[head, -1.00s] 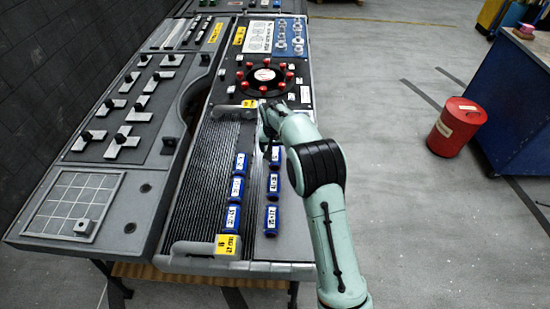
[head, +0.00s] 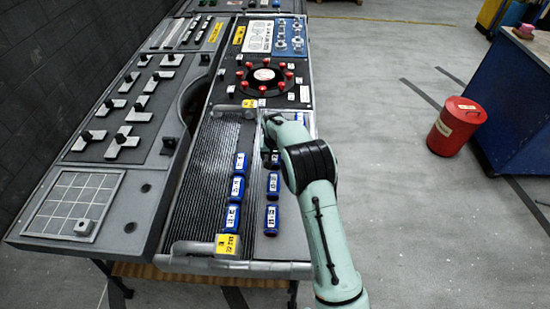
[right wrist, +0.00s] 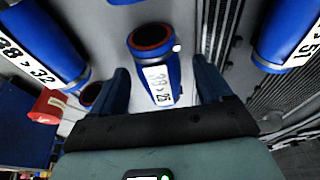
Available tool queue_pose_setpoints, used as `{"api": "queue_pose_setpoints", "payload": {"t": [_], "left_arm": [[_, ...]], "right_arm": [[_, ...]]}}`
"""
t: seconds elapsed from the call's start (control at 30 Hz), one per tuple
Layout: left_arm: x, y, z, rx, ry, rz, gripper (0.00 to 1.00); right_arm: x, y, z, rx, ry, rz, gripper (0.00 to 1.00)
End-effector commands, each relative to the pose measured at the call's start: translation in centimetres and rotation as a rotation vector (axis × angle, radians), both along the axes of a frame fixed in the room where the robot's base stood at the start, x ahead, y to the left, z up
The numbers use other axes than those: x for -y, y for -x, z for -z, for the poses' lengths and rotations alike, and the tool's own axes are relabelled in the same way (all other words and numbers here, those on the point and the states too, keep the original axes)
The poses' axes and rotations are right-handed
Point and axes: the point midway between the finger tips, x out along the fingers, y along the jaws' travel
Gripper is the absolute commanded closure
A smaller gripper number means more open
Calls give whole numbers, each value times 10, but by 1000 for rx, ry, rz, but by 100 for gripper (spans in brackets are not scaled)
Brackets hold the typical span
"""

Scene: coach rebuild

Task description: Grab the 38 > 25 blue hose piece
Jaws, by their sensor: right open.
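The blue hose piece labelled 38 > 25 (right wrist: 155,68) shows in the right wrist view, with a dark round opening at its upper end. My right gripper (right wrist: 160,88) is open, with one blue finger on each side of this piece. I cannot tell whether the fingers touch it. In the head view, my right gripper (head: 268,144) is over the upper end of the right column of blue pieces. The piece just below it (head: 275,160) is partly hidden, and its label is too small to read. My left gripper is not in view.
More blue pieces (head: 236,188) lie on the tilted panel. A red bin (head: 456,126) stands on the floor to the right.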

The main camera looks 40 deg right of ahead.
Motion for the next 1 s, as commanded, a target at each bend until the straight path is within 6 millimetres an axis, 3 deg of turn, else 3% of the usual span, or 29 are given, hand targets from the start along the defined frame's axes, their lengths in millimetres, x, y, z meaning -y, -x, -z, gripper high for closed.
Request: {"api": "queue_pose_setpoints", "payload": {"t": [0.43, 0.47, 0.6, 0.67, 1.0], "left_arm": [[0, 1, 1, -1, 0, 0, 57], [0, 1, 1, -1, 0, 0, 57], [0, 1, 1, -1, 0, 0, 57], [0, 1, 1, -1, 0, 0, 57], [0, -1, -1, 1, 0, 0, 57]], "right_arm": [[0, 0, 3, 0, 0, 0, 22], [0, 0, 3, 0, 0, 0, 25], [0, 0, 3, 0, 0, 0, 71], [0, 0, 3, 0, 0, 0, 85], [0, -1, -3, 2, 1, 0, 85]]}}
